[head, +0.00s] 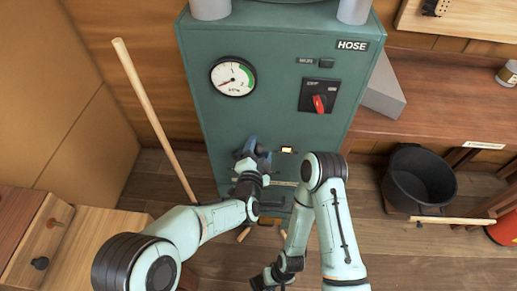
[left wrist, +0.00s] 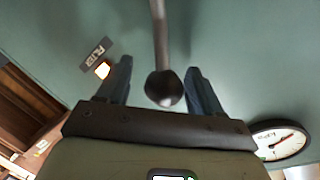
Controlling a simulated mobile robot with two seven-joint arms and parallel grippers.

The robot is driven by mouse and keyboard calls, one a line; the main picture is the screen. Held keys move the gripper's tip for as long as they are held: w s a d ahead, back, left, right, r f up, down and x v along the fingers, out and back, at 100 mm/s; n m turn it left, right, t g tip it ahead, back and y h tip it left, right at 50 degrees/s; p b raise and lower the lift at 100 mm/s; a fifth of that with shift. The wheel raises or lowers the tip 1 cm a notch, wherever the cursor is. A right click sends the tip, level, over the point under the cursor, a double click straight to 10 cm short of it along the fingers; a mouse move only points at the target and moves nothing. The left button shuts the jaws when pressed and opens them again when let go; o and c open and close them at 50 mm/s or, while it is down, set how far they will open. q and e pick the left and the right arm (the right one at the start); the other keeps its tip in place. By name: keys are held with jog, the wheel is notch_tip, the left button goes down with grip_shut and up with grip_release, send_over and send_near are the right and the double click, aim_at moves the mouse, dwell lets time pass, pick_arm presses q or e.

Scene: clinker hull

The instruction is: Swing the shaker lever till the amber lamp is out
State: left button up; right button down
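The green cabinet (head: 275,110) carries a small lamp (head: 286,150), which glows pale amber. The lit lamp also shows in the left wrist view (left wrist: 102,70), beside a dark label. The shaker lever (left wrist: 160,35) is a grey rod ending in a dark ball knob (left wrist: 163,89). My left gripper (head: 256,147) is at the cabinet front, left of the lamp, and hides the lever in the head view. Its blue fingers are apart on either side of the knob, with a clear gap on one side. My right gripper (head: 270,279) hangs low near the floor, its fingers unclear.
A wooden pole (head: 150,110) leans to the left of the cabinet. A black bucket (head: 418,180) stands right. A wooden cabinet (head: 75,240) is at lower left.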

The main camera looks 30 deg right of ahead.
pick_arm(q)
jog(key=shift+r, duration=0.15)
jog(key=shift+s+a+r, duration=0.1)
jog(key=shift+s+a, duration=0.15)
jog(key=v, duration=1.2)
jog(key=shift+s+a, duration=0.15)
jog(key=shift+s, duration=0.1)
